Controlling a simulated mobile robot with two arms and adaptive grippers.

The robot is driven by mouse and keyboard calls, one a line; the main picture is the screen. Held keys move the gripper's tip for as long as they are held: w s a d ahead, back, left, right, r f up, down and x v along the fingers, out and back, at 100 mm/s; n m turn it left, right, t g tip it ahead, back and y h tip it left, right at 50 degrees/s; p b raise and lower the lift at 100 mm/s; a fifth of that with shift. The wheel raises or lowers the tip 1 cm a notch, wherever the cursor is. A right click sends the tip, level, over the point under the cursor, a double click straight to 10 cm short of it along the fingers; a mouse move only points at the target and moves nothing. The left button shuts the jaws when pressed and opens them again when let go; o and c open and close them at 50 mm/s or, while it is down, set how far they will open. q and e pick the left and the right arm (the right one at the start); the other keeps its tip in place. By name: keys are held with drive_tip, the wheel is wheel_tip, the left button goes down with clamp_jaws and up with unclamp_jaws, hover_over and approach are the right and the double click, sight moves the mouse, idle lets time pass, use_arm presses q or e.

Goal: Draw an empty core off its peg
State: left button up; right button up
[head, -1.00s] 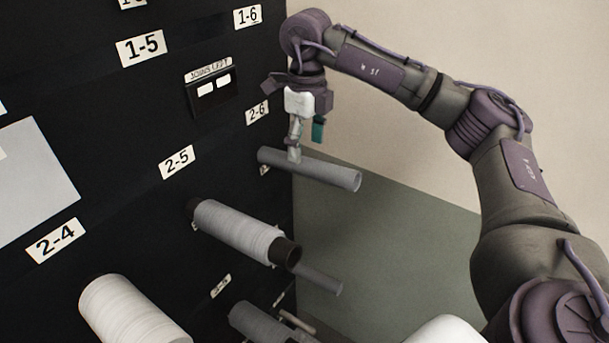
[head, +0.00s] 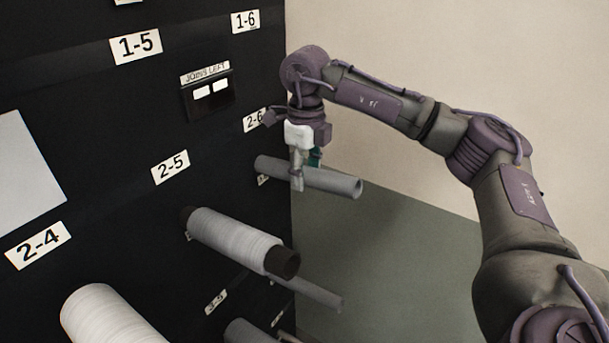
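A bare grey tube (head: 335,182), looking like an empty core, sticks out from the black panel below the 2-6 label (head: 255,120). Its open end points right. My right gripper (head: 306,174) is lowered over its middle, pointing down. One pale finger passes in front of the tube. The teal part of the other finger shows behind it, partly hidden by the tube. The fingers are on either side of the tube, but I cannot tell whether they press on it. The peg inside is hidden. My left gripper is out of view.
A wound white bobbin (head: 238,240) with dark core ends sits below and left of the tube. Another white bobbin (head: 108,318) is at the lower left. A thin grey rod (head: 312,291) juts out lower down.

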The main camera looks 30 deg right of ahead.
clamp_jaws()
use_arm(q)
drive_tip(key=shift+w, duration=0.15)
